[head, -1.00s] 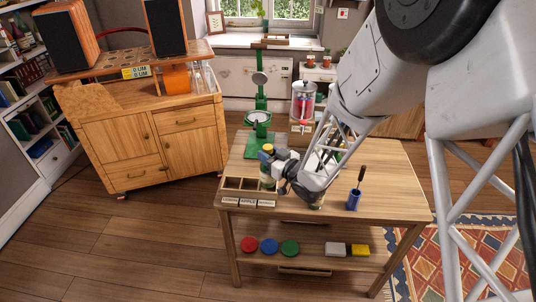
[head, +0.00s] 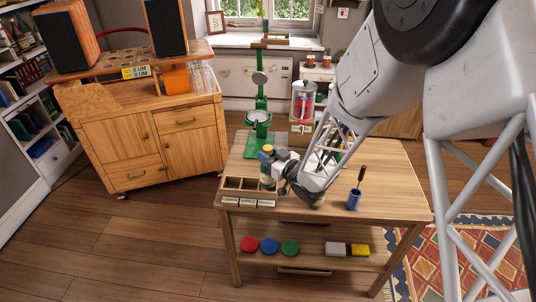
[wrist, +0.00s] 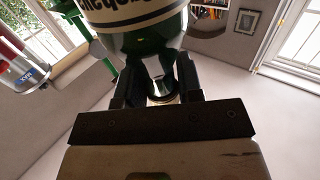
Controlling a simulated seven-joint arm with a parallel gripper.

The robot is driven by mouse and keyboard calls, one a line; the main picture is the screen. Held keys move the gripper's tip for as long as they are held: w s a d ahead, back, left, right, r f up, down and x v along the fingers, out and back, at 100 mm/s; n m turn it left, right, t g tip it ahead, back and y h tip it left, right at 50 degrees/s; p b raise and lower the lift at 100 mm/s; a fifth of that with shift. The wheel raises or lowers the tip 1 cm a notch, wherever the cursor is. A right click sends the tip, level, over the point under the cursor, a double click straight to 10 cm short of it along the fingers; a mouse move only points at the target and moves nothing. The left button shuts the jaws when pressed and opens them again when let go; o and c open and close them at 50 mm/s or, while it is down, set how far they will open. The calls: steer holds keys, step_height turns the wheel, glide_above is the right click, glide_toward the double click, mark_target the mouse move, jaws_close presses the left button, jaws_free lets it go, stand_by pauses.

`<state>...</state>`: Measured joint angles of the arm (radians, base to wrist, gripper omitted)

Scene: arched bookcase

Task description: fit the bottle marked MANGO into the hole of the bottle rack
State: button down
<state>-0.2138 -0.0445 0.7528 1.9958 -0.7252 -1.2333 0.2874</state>
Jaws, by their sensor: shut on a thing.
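My gripper (head: 277,172) is low over the front left of the wooden table, shut on a green glass bottle. The bottle (wrist: 135,42) fills the upper middle of the wrist view, with a cream label whose black letters are cut off; I cannot read MANGO there. In the head view a dark green bottle with a yellow cap (head: 267,168) stands about upright at my gripper's tip. The bottle rack appears to be the wooden tray with square compartments (head: 231,191) at the table's front left, with small labels along its front. The bottle's base and its contact with the rack are hidden.
A green stand (head: 260,100) and a glass jar with red contents (head: 303,100) are behind my gripper. A blue cup with a brush-like tool (head: 353,199) stands to the right. Coloured discs and blocks lie on the lower shelf.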

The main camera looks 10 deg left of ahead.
steer(key=shift+f, duration=2.55)
stand_by(0.5)
steer(key=c, duration=0.7)
jaws_free()
steer(key=shift+s, duration=0.1)
steer(key=v, duration=0.7)
steer(key=shift+s+d, duration=0.2)
steer(key=shift+d, duration=0.1)
